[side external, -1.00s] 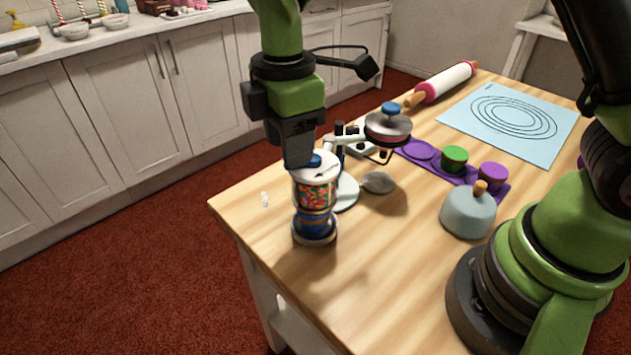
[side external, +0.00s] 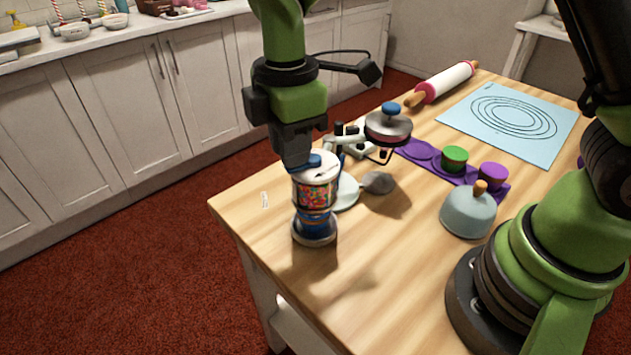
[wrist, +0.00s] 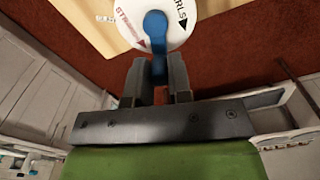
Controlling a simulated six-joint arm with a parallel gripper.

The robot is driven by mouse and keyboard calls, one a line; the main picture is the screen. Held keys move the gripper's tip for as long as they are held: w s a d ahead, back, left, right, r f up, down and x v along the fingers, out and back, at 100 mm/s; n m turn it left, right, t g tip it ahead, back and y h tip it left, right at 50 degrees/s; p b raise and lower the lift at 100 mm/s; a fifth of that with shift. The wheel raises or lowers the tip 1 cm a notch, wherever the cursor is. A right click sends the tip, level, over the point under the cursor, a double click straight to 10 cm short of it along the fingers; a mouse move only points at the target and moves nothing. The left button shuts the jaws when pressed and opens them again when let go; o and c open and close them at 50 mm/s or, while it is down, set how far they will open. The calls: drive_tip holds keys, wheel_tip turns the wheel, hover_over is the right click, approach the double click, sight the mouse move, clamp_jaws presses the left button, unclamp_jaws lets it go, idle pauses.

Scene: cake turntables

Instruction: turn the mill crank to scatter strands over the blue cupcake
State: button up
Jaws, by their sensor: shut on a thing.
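The mill (side external: 316,192) stands upright near the table's left corner. It has a white lid and a clear body full of coloured bits. Its blue crank (side external: 311,161) lies across the lid. In the wrist view the crank (wrist: 155,28) runs from the middle of the white lid (wrist: 180,40), which has red and dark lettering and pointers, to my fingers. My gripper (wrist: 157,88) is shut on the crank's handle end. In the side view my gripper (side external: 297,163) covers that end. The blue cupcake (side external: 314,222) is under the mill body, mostly hidden. I cannot make out any strands on it.
Behind the mill are a pale round plate (side external: 347,192) and a stand with a blue-knobbed disc (side external: 388,128). A purple tray (side external: 418,152) holds green (side external: 454,157) and purple (side external: 493,175) cupcakes. A grey dome (side external: 468,213) stands to the right. The front table is clear.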

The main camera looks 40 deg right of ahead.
sight(313, 179)
drive_tip(key=shift+s, duration=0.35)
drive_tip(key=shift+s, duration=0.65)
drive_tip(key=shift+s+d, duration=0.1)
drive_tip(key=shift+d, duration=0.05)
drive_tip(key=shift+s+d, duration=0.3)
drive_tip(key=shift+s, duration=0.2)
